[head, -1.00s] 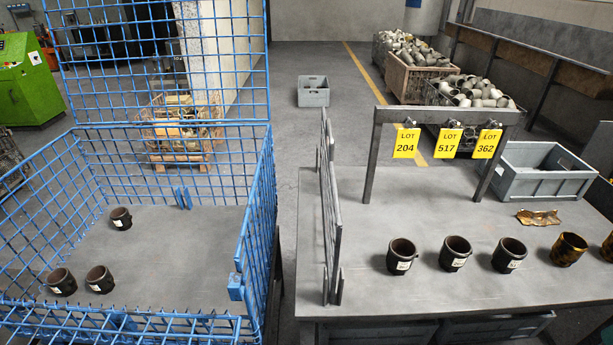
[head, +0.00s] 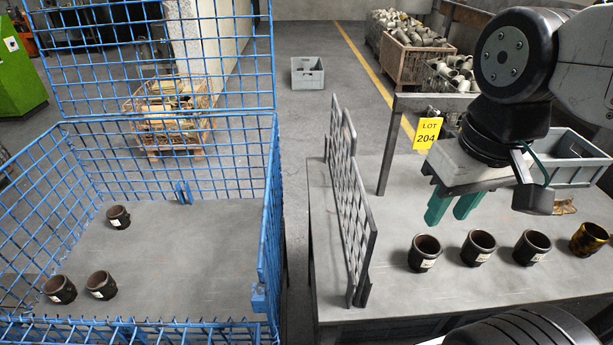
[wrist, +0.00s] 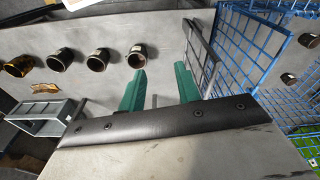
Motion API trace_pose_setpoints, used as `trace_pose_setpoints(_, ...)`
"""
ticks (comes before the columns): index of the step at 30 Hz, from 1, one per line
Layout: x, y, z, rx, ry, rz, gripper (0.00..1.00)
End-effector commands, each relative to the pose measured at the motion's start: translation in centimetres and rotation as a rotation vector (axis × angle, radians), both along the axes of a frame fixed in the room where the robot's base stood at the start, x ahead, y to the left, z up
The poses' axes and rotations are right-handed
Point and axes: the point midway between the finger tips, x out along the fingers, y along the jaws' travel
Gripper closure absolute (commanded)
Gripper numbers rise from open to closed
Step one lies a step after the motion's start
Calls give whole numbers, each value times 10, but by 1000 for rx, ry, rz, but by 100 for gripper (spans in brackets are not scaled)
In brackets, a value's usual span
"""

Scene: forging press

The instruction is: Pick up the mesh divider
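The mesh divider (head: 357,225) is a dark grey grid panel standing upright along the left edge of the grey table (head: 400,305). It also shows in the wrist view (wrist: 201,45), beyond the fingers and to the right. My gripper (head: 451,215) is above the table, to the right of the divider and apart from it. Its two green fingers are spread, with nothing between them; they also show apart in the wrist view (wrist: 159,80).
Several dark cups (head: 424,253) stand in a row on the table, right of the divider. A blue wire crate (head: 268,235) holding three cups stands left, across a narrow gap.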

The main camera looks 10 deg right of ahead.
Motion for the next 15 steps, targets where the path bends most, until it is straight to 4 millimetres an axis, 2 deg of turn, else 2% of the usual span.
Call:
trace_pose_setpoints(5, 25, 1, 17, -13, 21, -18, 67)
trace_pose_setpoints(8, 56, 4, 33, -30, 41, -36, 67)
trace_pose_setpoints(15, 147, 17, 61, -84, 89, -93, 67)
